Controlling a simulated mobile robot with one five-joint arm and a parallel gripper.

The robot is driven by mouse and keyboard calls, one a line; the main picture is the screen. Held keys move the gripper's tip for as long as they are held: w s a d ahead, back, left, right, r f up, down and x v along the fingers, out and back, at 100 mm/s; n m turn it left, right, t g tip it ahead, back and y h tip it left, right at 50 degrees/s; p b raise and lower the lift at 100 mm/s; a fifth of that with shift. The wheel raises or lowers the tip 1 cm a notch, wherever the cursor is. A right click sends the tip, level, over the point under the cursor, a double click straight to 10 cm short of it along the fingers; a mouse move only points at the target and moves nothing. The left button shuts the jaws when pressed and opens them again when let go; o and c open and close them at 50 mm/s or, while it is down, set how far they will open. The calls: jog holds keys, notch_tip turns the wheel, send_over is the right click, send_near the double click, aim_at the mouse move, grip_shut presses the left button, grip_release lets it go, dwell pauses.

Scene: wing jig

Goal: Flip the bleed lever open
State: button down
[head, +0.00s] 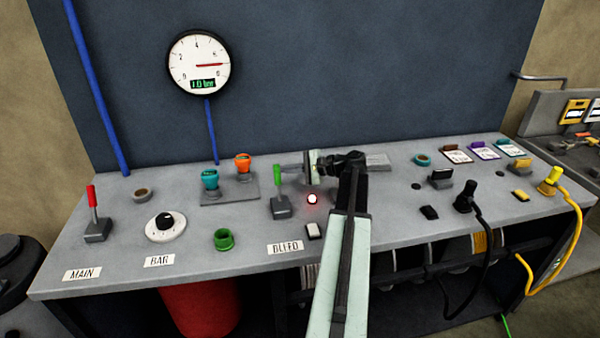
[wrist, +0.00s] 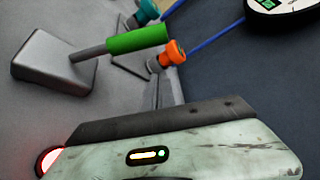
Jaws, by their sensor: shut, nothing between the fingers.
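The bleed lever (head: 277,174) has a green handle on a grey stem and stands nearly upright from a grey block behind the BLEED label (head: 285,247). In the wrist view its green handle (wrist: 138,38) and grey block (wrist: 55,60) show at the upper left. My gripper (head: 284,168) is shut and empty. In the head view its fingers point left, close to the right of the green handle's top; contact cannot be told. In the wrist view a gap shows between the handle and my gripper's dark edge.
A glowing red lamp (head: 312,199) and a pale switch (head: 313,231) are right of the lever. Teal (head: 210,179) and orange (head: 242,163) knobs stand to its left. A gauge (head: 198,63) hangs behind.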

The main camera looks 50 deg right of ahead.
aim_at(278, 181)
jog(key=s+a+r, duration=0.1)
jog(key=s+a+r+p, duration=0.1)
jog(key=shift+s+a, duration=0.2)
jog(key=shift+a, duration=0.1)
